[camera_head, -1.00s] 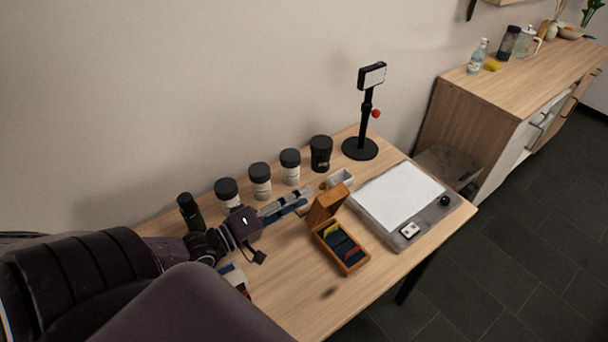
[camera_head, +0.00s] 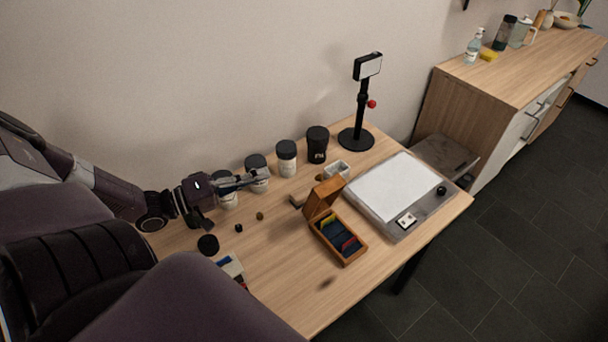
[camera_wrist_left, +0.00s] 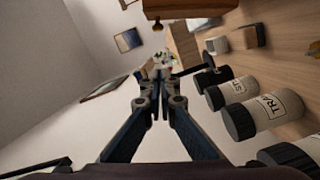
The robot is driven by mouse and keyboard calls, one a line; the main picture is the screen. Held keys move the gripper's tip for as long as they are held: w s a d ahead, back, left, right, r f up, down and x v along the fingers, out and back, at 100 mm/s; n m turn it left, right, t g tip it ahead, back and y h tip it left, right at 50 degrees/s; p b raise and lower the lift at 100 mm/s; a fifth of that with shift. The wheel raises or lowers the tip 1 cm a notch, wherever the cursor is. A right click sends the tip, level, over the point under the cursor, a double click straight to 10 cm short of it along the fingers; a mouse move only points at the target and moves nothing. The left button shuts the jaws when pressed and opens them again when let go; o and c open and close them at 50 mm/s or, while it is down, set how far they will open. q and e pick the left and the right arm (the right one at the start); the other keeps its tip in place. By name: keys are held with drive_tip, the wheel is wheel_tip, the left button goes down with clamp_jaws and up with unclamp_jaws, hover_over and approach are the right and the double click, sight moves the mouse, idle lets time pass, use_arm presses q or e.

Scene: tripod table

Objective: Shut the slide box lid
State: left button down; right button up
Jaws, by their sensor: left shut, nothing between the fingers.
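My left gripper (camera_head: 267,177) is shut and empty. It is above the table, left of and behind the lid, in front of the jars and apart from the box. In the left wrist view its closed fingers (camera_wrist_left: 160,78) meet at the middle. I cannot clearly make out the box in that view. My right gripper is not in view.
White jars with black lids (camera_head: 286,158) line the wall side close to the gripper. A black jar (camera_head: 317,145), a small white container (camera_head: 337,169), a phone stand (camera_head: 356,138) and a light pad (camera_head: 386,222) are near the box.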

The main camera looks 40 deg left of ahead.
sight(320, 194)
use_arm(q)
drive_tip(key=w+d+f+b, duration=0.1)
drive_tip(key=w+d, duration=0.6)
drive_tip(key=w, duration=0.1)
drive_tip(key=shift+d+f, duration=0.3)
drive_tip(key=shift+d, duration=0.1)
drive_tip(key=shift+w, duration=0.1)
